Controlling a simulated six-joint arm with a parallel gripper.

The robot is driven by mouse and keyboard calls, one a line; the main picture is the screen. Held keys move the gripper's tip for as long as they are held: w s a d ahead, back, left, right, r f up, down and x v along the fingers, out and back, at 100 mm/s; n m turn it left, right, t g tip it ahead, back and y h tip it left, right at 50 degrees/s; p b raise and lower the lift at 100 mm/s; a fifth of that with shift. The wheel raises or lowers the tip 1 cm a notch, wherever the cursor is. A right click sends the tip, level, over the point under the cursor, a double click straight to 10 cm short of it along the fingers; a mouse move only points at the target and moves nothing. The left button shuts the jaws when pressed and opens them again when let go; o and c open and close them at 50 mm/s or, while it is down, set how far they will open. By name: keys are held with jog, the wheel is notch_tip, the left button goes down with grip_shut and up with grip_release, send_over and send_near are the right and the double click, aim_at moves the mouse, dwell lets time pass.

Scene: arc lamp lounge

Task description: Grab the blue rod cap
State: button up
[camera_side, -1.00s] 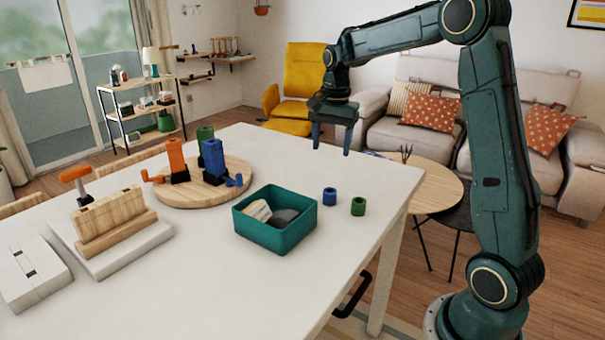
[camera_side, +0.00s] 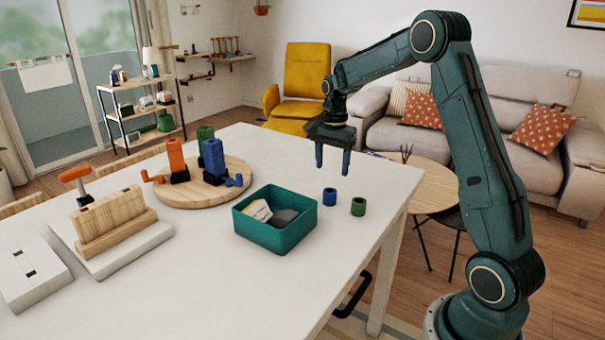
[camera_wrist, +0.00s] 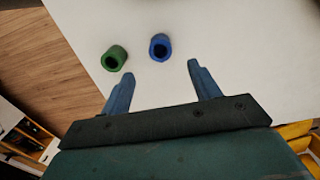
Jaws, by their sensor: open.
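The blue rod cap (camera_side: 329,197) is a short hollow ring standing on the white table, right of the teal bin. In the wrist view the blue rod cap (camera_wrist: 160,47) lies just beyond the fingertips, between their lines, with its dark hole showing. My gripper (camera_side: 332,170) is open and empty above the table, over the blue cap in the side view. Its two fingers also show in the wrist view (camera_wrist: 161,70), spread apart and not touching the cap.
A green cap (camera_side: 358,206) stands close to the right of the blue one. The teal bin (camera_side: 262,228) holds a few items. A round wooden board (camera_side: 228,167) carries orange, blue and green pieces. The white table's right edge (camera_side: 405,205) is near the caps; its front is clear.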

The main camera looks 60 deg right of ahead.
send_over(330, 192)
jog(key=shift+s+a+f, duration=0.1)
jog(key=shift+a+f, duration=0.05)
jog(key=shift+f, duration=0.6)
jog(key=shift+s+a+f, duration=0.15)
jog(key=shift+f, duration=0.55)
jog(key=shift+s+a+f, duration=0.1)
jog(key=shift+a+f, duration=0.05)
jog(key=shift+f, duration=0.6)
jog(key=shift+f, duration=0.1)
jog(key=shift+a+f, duration=0.1)
jog(key=shift+f, duration=2.35)
jog(key=c, duration=1.1)
